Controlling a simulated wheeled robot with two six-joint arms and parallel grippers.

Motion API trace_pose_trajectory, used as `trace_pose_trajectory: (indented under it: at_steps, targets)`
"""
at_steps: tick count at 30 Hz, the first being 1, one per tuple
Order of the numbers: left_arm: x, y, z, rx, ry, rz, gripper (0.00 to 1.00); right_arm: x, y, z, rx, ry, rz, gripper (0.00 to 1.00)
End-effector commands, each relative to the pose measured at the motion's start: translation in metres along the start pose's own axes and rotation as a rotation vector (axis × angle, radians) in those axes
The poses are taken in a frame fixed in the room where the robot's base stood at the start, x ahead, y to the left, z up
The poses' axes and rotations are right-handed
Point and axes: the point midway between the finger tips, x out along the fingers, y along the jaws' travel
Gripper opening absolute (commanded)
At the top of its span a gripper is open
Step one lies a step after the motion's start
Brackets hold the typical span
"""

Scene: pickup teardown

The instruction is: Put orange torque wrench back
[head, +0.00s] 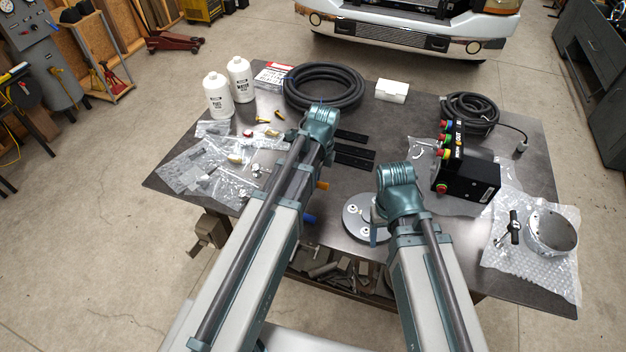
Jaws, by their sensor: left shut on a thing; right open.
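An orange handle (321,186), which looks like the orange torque wrench, shows just right of my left arm. The rest of it is hidden behind that arm. A blue handle (309,219) shows a little nearer, also partly covered by my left arm. My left arm reaches over the middle of the table, and its jaws are largely hidden beneath it. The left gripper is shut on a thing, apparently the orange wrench. My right gripper (374,233) is open beside a round metal disc (353,213), mostly covered by its own arm.
Black trays (354,157) lie mid-table. White bottles (217,96), plastic bags (190,175) and a coiled hose (300,88) are at left and back. A black control box (467,182), a cable coil (470,107) and a metal ring (550,236) on bubble wrap are at right.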

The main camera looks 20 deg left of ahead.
Motion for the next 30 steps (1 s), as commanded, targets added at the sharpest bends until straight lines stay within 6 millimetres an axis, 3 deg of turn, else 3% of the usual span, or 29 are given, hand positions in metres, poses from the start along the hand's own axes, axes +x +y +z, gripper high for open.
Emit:
trace_pose_trajectory:
  at_steps: [6,13,25,26,30]
  targets:
    - [0.004,-0.025,0.014,-0.001,-0.001,0.000,0.00,0.003,0.000,0.000,0.000,0.000,0.000,0.66]
    - [0.040,-0.021,0.011,0.001,-0.001,0.000,0.00,0.038,-0.004,-0.002,0.001,0.000,0.000,0.66]
    - [0.041,-0.021,0.011,0.000,-0.001,0.000,0.00,0.039,-0.004,-0.002,0.001,0.000,0.000,0.66]
    - [0.041,-0.021,0.010,0.000,0.000,0.000,0.29,0.040,-0.004,-0.002,0.001,0.000,0.000,0.66]
    - [0.040,-0.021,0.011,0.000,0.000,0.000,0.54,0.039,-0.004,-0.002,0.001,0.000,0.000,0.66]
